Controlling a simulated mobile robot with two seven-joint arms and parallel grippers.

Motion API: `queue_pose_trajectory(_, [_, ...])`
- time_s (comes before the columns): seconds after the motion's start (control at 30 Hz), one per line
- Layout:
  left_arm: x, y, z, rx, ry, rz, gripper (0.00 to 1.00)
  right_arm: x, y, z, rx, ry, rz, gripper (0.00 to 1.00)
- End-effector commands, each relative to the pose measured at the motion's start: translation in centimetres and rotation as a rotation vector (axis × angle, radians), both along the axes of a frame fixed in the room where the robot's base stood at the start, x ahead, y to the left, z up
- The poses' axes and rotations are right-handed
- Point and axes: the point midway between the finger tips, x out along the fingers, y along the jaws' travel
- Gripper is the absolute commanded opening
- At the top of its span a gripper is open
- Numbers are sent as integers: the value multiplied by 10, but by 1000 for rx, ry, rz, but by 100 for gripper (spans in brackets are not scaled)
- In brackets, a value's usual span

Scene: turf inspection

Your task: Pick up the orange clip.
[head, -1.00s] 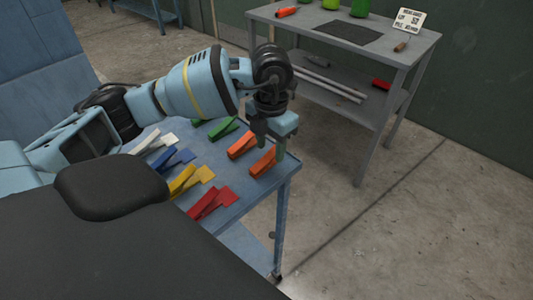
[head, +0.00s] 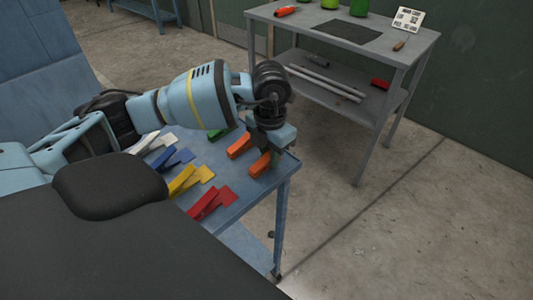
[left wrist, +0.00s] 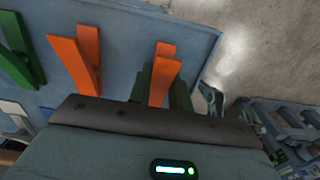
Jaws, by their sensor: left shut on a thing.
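Two orange clips lie near the right end of the blue-grey table (head: 262,196). My left gripper (head: 272,158) points down at the table's right corner and is shut on the nearer, right-hand orange clip (head: 258,167). The gripper partly hides that clip in the head view. In the left wrist view the held orange clip (left wrist: 164,66) stands out between the fingers. The other orange clip (head: 239,145) lies to its left, apart from the gripper, and shows in the left wrist view (left wrist: 74,62). I cannot tell whether the held clip touches the table. My right gripper is not in view.
Red (head: 203,204), yellow (head: 182,180), blue (head: 172,160), white (head: 150,143) and green (head: 220,133) clips lie on the same table. A grey bench (head: 388,52) with bottles and a sign stands behind. Bare floor (head: 390,220) lies to the right.

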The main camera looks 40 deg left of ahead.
Motion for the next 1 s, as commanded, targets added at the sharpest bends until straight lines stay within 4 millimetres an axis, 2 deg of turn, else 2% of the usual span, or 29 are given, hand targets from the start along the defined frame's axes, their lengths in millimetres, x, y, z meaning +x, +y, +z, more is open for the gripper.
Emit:
queue_pose_trajectory(0.27, [0,0,6,0,-1,0,5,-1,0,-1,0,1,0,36])
queue_pose_trajectory(0.53, [1,0,37,-1,-4,0,5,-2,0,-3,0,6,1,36])
queue_pose_trajectory(1.0, [-85,-78,45,-2,0,-9,5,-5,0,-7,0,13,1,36])
